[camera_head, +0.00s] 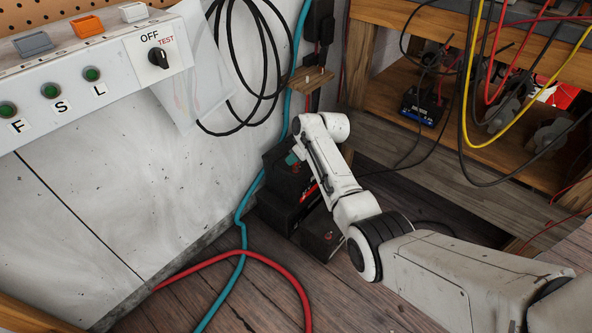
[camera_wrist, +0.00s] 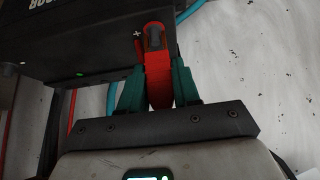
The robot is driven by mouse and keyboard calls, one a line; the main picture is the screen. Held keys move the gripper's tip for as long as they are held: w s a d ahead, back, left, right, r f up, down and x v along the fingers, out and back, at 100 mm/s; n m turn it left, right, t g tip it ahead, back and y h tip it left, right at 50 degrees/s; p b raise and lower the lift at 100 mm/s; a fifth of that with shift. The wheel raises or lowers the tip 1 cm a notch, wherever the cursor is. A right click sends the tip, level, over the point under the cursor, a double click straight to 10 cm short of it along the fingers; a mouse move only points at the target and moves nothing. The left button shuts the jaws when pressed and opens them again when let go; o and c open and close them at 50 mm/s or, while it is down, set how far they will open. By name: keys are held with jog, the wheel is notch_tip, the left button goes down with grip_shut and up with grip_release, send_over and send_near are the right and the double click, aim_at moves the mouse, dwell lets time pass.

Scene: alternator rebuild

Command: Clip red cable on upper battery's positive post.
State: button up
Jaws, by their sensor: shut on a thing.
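My gripper (camera_wrist: 155,82) is shut on the red clip (camera_wrist: 157,62), with one teal finger on each side of it. The clip's far end overlaps the edge of the dark upper battery (camera_wrist: 70,45), beside a white plus mark; I cannot tell whether it grips the post, which is hidden. In the head view, the upper battery (camera_head: 284,180) sits against the white cabinet, partly behind my arm. A teal finger shows over its top. A second black battery (camera_head: 321,238) sits lower and nearer. A short red part shows beside my arm there.
A thick red cable (camera_head: 262,256) and a teal hose (camera_head: 241,222) run along the floor and cabinet. Black cables (camera_head: 250,70) hang on the wall. A wooden bench (camera_head: 385,60) with hanging red, yellow and black leads stands at right. Floor in front of the batteries is partly clear.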

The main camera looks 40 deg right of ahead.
jog(key=shift+f, duration=0.1)
jog(key=o, duration=0.8)
notch_tip(320, 180, up, 8)
jog(key=p, duration=0.7)
jog(key=shift+r+p, duration=0.2)
jog(key=shift+p, duration=0.2)
